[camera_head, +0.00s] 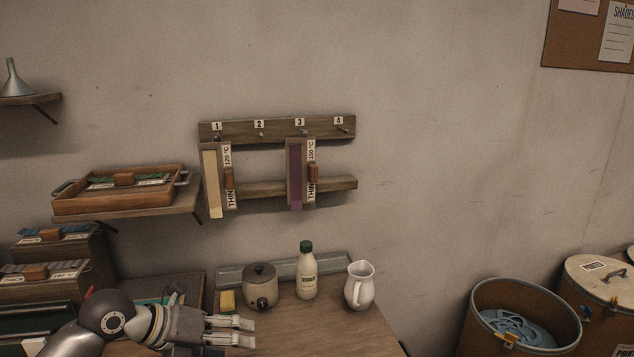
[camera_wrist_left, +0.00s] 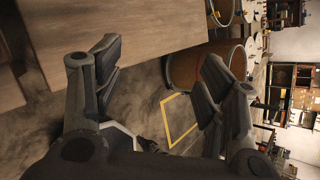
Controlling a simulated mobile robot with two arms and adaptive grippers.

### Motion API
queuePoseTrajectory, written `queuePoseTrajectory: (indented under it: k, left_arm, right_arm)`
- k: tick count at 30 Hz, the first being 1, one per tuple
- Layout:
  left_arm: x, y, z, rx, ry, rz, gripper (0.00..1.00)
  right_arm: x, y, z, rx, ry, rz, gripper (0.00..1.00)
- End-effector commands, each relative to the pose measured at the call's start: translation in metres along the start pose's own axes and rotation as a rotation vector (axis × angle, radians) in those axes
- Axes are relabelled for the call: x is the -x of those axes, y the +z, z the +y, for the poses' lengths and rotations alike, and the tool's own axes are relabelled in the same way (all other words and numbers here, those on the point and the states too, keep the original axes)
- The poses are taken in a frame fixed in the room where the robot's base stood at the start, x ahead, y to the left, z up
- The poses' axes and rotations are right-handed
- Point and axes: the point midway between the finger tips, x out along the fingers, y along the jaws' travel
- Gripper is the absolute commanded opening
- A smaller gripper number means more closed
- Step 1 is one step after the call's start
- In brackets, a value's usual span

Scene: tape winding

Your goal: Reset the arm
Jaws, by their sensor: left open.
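My left gripper (camera_head: 236,331) reaches in from the lower left in the head view, low over the left part of the wooden table. Its fingers point right and are apart, with nothing between them. In the left wrist view the left gripper (camera_wrist_left: 160,90) also shows open and empty. The wooden table (camera_wrist_left: 150,30) edge lies beyond the fingers there, with the floor below. My right gripper is not in either view.
A lidded pot (camera_head: 260,288), a green-capped bottle (camera_head: 306,274) and a white pitcher (camera_head: 359,287) stand near the gripper. A yellow block (camera_head: 227,300) sits just behind it. A wall rack (camera_head: 276,130) holds two strips. Barrels, one open (camera_head: 520,312), stand right.

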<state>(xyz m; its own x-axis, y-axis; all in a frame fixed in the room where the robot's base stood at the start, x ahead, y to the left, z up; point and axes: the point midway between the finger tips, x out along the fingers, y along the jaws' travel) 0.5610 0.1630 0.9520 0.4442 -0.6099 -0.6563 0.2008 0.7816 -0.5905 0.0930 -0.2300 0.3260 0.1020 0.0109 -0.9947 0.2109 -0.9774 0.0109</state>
Motion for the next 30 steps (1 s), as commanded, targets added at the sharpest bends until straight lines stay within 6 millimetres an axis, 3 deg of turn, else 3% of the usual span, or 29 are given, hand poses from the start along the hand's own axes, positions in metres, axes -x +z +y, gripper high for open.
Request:
queuePoseTrajectory:
  k: [3, 6, 10, 14, 17, 23, 26, 30]
  left_arm:
    - [-0.012, -0.013, -0.062, 0.055, -0.281, -0.061, 0.66]
    - [-0.005, -0.013, -0.107, 0.143, -0.508, -0.142, 0.66]
    - [0.019, -0.003, -0.144, 0.314, -0.762, -0.274, 0.66]
    - [0.049, 0.014, -0.150, 0.541, -0.954, -0.428, 0.66]
    - [0.069, 0.026, -0.134, 0.750, -1.052, -0.556, 0.66]
    - [0.087, 0.028, -0.060, 1.228, -1.096, -0.811, 0.66]
    - [0.084, 0.010, -0.013, 1.486, -1.034, -0.925, 0.66]
    - [0.067, -0.040, 0.050, 1.849, -0.853, -1.047, 0.66]
  right_arm:
    - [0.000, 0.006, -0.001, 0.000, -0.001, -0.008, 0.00]
    - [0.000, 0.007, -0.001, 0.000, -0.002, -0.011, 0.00]
    - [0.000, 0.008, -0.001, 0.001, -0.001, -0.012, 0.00]
    - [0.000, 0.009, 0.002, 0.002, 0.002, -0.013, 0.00]
    - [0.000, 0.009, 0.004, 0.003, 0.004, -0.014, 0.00]
    - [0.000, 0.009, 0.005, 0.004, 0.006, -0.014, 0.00]
    - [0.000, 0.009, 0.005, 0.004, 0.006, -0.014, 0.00]
    - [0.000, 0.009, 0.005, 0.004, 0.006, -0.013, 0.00]
